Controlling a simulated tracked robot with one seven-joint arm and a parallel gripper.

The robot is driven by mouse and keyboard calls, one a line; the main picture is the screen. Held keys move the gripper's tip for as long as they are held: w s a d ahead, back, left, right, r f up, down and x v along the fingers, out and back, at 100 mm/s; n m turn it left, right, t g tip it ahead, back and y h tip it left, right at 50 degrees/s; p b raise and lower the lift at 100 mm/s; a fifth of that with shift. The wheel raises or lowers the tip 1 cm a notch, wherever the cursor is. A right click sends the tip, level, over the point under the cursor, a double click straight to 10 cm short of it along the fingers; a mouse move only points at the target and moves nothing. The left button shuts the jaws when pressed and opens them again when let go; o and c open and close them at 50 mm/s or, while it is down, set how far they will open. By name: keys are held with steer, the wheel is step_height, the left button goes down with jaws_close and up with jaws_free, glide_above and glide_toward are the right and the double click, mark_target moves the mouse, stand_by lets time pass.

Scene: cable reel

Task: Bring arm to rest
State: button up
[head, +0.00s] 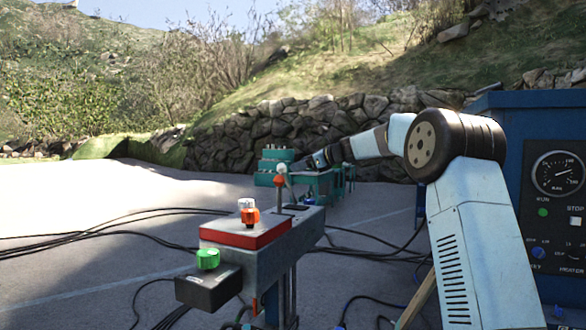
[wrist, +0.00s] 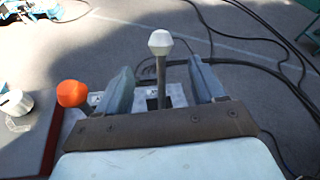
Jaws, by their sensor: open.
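My arm reaches in from the right in the head view. My gripper (head: 310,162) is at its far end, small and partly unclear, just right of and beyond the top of a lever. In the wrist view my gripper (wrist: 160,76) is open, with its two grey fingers apart. A lever with a pale knob (wrist: 160,42) shows in the gap between them, with no visible contact. The lever's pale knob (head: 281,168) also shows in the head view. An orange knob (wrist: 72,93) is left of the fingers in the wrist view.
A teal machine (head: 277,165) stands behind. A blue panel with a gauge (head: 558,173) is at right. Black cables (head: 110,225) lie on the pavement.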

steer(key=shift+v, duration=0.85)
steer(key=s+f+n+g+h, duration=0.1)
steer(key=s+f+n+h, duration=0.15)
steer(key=s+n, duration=0.7)
steer(key=s+f+n+g+h, duration=0.1)
steer(key=s+n+g+h, duration=0.15)
steer(key=s, duration=1.45)
steer(key=s+d+f+n+h, duration=0.2)
steer(key=s+f, duration=0.3)
steer(key=s, duration=0.5)
steer(key=s+d+f+n+h, duration=0.2)
steer(key=s+d+f+n, duration=0.3)
steer(key=s, duration=0.6)
steer(key=s+d+f+n+h, duration=0.2)
steer(key=s+d+f+n, duration=0.2)
steer(key=s, duration=0.7)
steer(key=shift+f+g, duration=0.35)
steer(key=shift+f, duration=0.55)
